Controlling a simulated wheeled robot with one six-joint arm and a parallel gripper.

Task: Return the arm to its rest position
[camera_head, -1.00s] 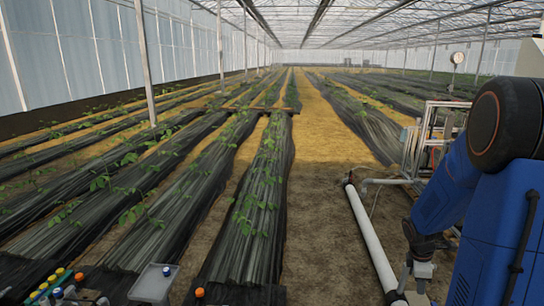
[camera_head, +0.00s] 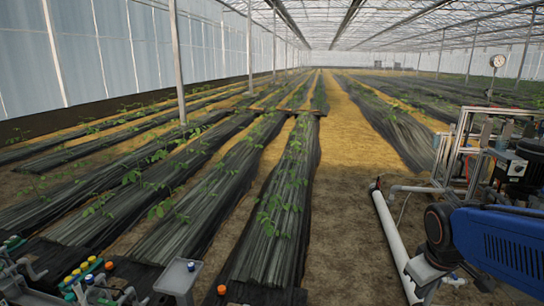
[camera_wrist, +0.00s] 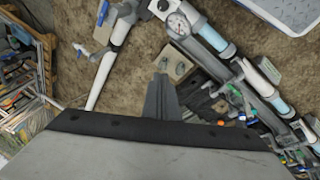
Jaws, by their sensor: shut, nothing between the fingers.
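My arm, blue with dark joints, lies low at the right edge of the head view, bent at a round black joint. In the wrist view my gripper (camera_wrist: 161,97) is shut with nothing between its fingers. It points over brown ground and pipework, apart from any part I can make out as touched. My gripper's fingers cannot be made out clearly in the head view.
The skid's metal frame (camera_head: 462,150) stands behind my arm. A white pipe (camera_head: 392,236) runs along the ground. A pressure gauge (camera_wrist: 179,25) and clear blue-tinted cylinders (camera_wrist: 211,37) lie ahead of my gripper. Shelving (camera_wrist: 25,70) is at left. Crop rows fill the distance.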

